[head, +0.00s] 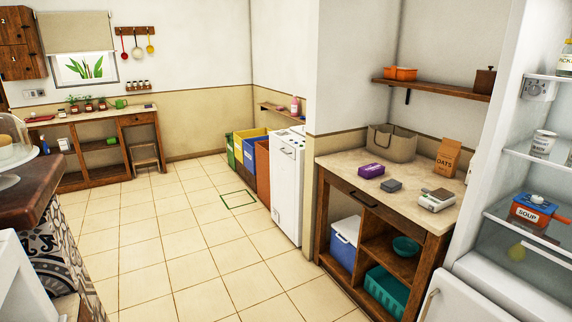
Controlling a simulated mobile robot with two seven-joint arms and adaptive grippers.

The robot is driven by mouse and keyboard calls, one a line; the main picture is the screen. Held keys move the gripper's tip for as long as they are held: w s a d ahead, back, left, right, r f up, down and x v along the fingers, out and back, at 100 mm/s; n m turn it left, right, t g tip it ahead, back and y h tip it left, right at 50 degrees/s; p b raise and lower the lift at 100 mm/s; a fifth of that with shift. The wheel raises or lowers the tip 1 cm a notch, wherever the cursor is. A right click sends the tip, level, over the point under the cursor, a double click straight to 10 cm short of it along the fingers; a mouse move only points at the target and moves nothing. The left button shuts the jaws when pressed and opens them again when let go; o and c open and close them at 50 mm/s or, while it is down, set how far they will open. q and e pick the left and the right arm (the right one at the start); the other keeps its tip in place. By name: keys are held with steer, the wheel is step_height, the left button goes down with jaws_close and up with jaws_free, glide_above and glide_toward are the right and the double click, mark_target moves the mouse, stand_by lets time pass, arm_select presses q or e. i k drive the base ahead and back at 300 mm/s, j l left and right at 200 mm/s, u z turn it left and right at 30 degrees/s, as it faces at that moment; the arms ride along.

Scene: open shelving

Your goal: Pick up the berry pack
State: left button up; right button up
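A small purple pack (371,170) lies on the pale top of the wooden counter (345,163) at the right of the head view. It has a light label that is too small to read, so I cannot be sure it is the berry pack. No other thing in view is plainly marked as berries. It lies in front of a grey-brown basket, apart from it. Neither of my grippers is in view.
An open fridge (520,180) stands at right, a dark round-edged counter (28,190) at left. The tiled floor between is clear.

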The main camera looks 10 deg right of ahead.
mark_target(369, 170)
steer(key=i+l, duration=0.1)
steer(key=i, duration=0.6)
steer(key=i+l, duration=0.1)
steer(key=i, duration=0.55)
steer(key=i+z, duration=0.25)
steer(key=i+j+z, duration=0.3)
steer(key=i+l+z, duration=0.1)
steer(key=z, duration=0.7)
steer(key=i+j, duration=0.85)
steer(key=j, duration=0.2)
steer(key=i+l+z, duration=0.05)
